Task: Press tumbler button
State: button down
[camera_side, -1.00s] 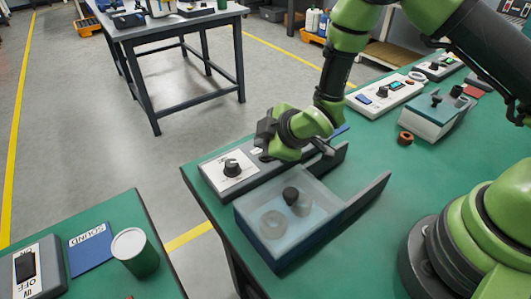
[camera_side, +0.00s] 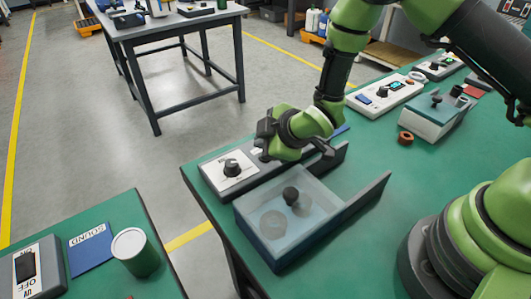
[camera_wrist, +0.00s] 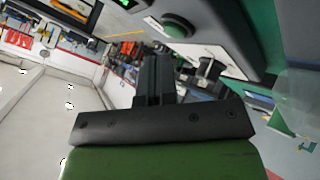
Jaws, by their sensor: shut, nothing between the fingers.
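The grey control box (camera_side: 222,180) with a white panel and a black knob (camera_side: 232,167) sits at the left edge of the green table. My gripper (camera_side: 264,148) is over the far end of this box; its fingertips are hard to make out there. In the wrist view my gripper (camera_wrist: 153,70) is shut and empty. A round green button (camera_wrist: 181,25) on a grey housing shows just beyond and right of the fingertips, apart from them in the picture. I cannot tell its exact distance.
A translucent tank (camera_side: 285,222) with a black knob and round pieces inside stands right beside the control box. A grey rail (camera_side: 370,192) extends from it. A brown ring (camera_side: 405,138) and other devices lie further back. A green cup (camera_side: 135,252) stands on the separate front-left table.

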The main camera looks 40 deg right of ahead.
dwell(0.6)
jog(key=shift+f, duration=0.4)
jog(key=shift+f, duration=0.55)
dwell(0.7)
jog(key=shift+r, duration=0.1)
dwell(0.4)
jog(key=shift+r, duration=0.3)
jog(key=shift+r, duration=0.1)
jog(key=shift+r, duration=2.45)
